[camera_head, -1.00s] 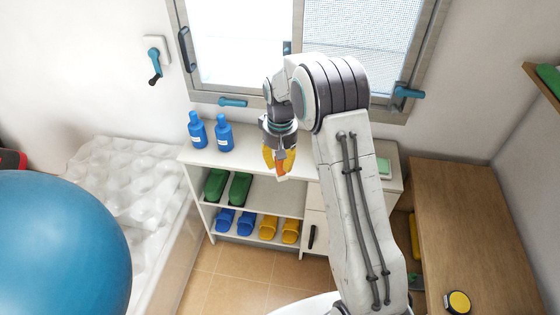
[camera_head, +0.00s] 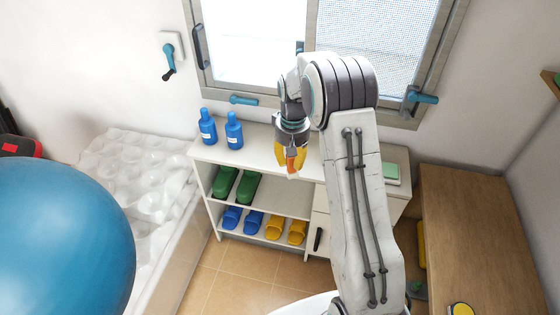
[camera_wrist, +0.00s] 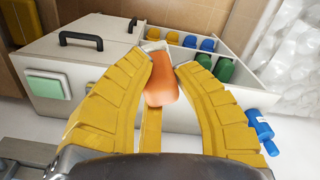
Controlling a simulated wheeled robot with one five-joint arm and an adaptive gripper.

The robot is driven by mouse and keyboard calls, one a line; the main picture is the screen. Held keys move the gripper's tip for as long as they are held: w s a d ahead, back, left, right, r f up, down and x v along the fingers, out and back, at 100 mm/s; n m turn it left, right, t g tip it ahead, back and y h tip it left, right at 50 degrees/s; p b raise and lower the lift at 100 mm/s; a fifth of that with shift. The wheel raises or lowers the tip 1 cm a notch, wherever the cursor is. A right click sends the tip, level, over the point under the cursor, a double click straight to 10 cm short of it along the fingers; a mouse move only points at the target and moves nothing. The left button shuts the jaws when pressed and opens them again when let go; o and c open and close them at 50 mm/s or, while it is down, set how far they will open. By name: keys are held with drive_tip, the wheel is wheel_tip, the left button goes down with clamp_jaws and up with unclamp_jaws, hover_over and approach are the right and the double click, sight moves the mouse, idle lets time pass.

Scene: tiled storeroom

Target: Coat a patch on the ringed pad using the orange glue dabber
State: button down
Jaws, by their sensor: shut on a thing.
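The orange glue dabber (camera_head: 292,164) is in my gripper (camera_head: 290,158), in front of the white cabinet's top edge in the head view. In the wrist view the dabber (camera_wrist: 161,85) is between the yellow fingers of my gripper (camera_wrist: 163,65), its pale tip pointing away from the palm. The fingers are shut on it. A green pad with a pale border (camera_head: 391,172) lies on the right of the cabinet top, partly behind my arm. It also shows in the wrist view (camera_wrist: 46,87), apart from the dabber. I cannot make out a ring on it.
The white cabinet (camera_head: 262,143) holds blue bottles (camera_head: 234,130), green shoes (camera_head: 248,187) and blue and yellow slippers on shelves. A wooden desk (camera_head: 470,230) is at right, a large blue ball (camera_head: 60,240) at left. Window handles (camera_head: 424,98) project above the cabinet.

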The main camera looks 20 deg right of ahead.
drive_tip(key=s+d+f+m+b, duration=0.1)
drive_tip(key=s+d+m+b, duration=0.15)
drive_tip(key=s+d, duration=0.55)
drive_tip(key=s+d+f+m+b, duration=0.1)
drive_tip(key=s+d+m, duration=0.2)
drive_tip(key=d, duration=0.9)
drive_tip(key=s+d+f+m+b, duration=0.1)
drive_tip(key=s+d+m, duration=0.2)
drive_tip(key=s+d, duration=0.5)
drive_tip(key=s+d+f+m+b, duration=0.1)
drive_tip(key=s+d+m, duration=0.2)
drive_tip(key=s+d, duration=0.35)
drive_tip(key=s+d+f+m+b, duration=0.1)
drive_tip(key=s+d+m+b, duration=0.15)
drive_tip(key=s, duration=0.75)
drive_tip(key=s+a+f+m+b, duration=0.1)
drive_tip(key=s+a+f+m, duration=0.15)
drive_tip(key=s+m, duration=0.8)
drive_tip(key=shift+s+d+f+m+h+b, duration=0.15)
drive_tip(key=shift+s+f+m, duration=0.5)
drive_tip(key=shift+f+m, duration=1)
drive_tip(key=shift+s+a+f+m+h+b, duration=0.1)
drive_tip(key=shift+s+f+m+b, duration=0.45)
drive_tip(key=shift+m, duration=1.7)
drive_tip(key=shift+s+d+f+m+h+p, duration=0.15)
drive_tip(key=shift+s+f+m, duration=0.65)
drive_tip(key=shift+f+m, duration=1)
drive_tip(key=shift+a+f+b, duration=0.1)
drive_tip(key=shift+f+b, duration=0.45)
drive_tip(key=shift+f, duration=0.05)
